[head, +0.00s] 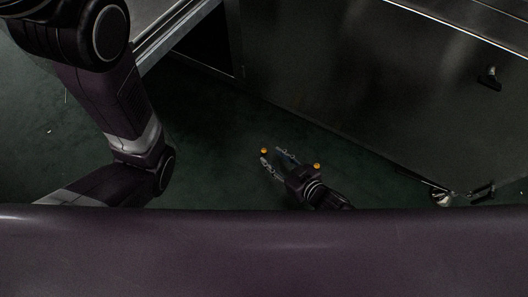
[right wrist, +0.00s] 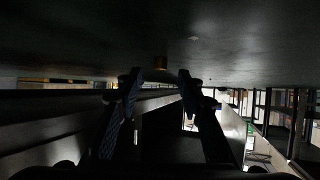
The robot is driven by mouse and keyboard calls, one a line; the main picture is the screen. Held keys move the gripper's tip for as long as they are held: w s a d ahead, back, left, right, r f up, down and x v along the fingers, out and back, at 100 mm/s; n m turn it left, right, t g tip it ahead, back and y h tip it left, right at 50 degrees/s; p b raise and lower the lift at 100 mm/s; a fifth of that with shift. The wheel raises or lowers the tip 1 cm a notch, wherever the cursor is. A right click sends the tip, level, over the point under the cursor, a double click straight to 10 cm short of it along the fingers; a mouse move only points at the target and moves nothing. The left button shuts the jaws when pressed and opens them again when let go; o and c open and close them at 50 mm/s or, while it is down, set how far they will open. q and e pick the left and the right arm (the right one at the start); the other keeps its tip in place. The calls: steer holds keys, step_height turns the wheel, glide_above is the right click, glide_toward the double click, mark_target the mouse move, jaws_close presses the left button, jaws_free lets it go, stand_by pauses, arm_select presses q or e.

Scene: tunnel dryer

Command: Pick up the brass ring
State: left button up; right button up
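Two small brass-orange things lie on the dark green floor in the head view. One (head: 264,151) is just ahead of my right gripper's fingertips, and the other (head: 317,165) is beside the gripper's body. Both are too small to tell which is the brass ring. My right gripper (head: 272,155) is low near the floor with its fingers apart and nothing between them.
A large dark metal panel (head: 370,80) slants across the right, close beyond my right gripper. A metal frame (head: 180,35) stands at upper left. A pale object with dark bars (head: 442,199) is at lower right. Open floor (head: 210,130) lies left of the right gripper.

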mark_target(264, 151)
steer(key=b+x, duration=0.2)
steer(key=x, duration=0.1)
steer(key=shift+w+a+f+b, duration=0.1)
steer(key=shift+f+b, duration=0.15)
steer(key=shift+b, duration=0.1)
steer(key=shift+w+a+f, duration=0.1)
steer(key=shift+w+a, duration=0.25)
steer(key=shift+w, duration=0.05)
jaws_close()
